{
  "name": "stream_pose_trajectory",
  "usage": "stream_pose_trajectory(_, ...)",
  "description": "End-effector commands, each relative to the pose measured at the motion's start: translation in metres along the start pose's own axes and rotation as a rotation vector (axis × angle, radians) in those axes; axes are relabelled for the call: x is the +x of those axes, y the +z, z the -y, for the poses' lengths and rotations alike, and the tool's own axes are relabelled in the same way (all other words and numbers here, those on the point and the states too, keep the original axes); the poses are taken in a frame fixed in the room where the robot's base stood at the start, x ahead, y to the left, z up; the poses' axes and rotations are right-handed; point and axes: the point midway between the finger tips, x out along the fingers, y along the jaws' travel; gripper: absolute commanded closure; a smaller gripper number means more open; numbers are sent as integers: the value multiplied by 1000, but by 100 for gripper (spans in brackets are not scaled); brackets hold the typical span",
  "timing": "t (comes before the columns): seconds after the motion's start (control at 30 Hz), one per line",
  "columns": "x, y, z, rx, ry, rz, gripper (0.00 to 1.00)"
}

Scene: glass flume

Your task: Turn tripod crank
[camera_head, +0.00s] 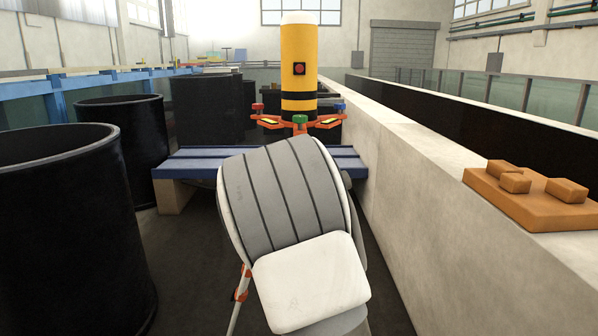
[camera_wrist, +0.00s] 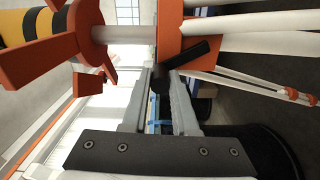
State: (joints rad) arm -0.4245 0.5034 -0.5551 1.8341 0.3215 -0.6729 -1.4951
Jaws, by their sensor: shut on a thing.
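The tripod's orange head (camera_head: 300,121) shows in the head view, carrying a yellow cylinder with black bands (camera_head: 299,60). My own arm hides the tripod's middle there, and my gripper is hidden too. In the wrist view the tripod lies sideways, with its orange collar (camera_wrist: 172,30), pale column (camera_wrist: 124,33) and white legs (camera_wrist: 250,22). The black crank (camera_wrist: 186,54) sticks out from the collar. My gripper (camera_wrist: 160,88) is shut on the crank's dark end, which sits between its fingertips.
Black tanks (camera_head: 60,220) stand on the left. A blue-topped bench (camera_head: 190,163) is behind the tripod. A concrete wall (camera_head: 430,170) runs along the right, with an orange block (camera_head: 530,200) on top. Dark floor shows between the tanks and wall.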

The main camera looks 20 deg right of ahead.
Motion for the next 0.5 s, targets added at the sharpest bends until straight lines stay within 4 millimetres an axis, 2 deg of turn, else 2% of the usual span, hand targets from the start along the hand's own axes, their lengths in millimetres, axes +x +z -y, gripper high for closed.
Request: stream_pose_trajectory(0.5,0,-13,21,-495,1,-1,100)
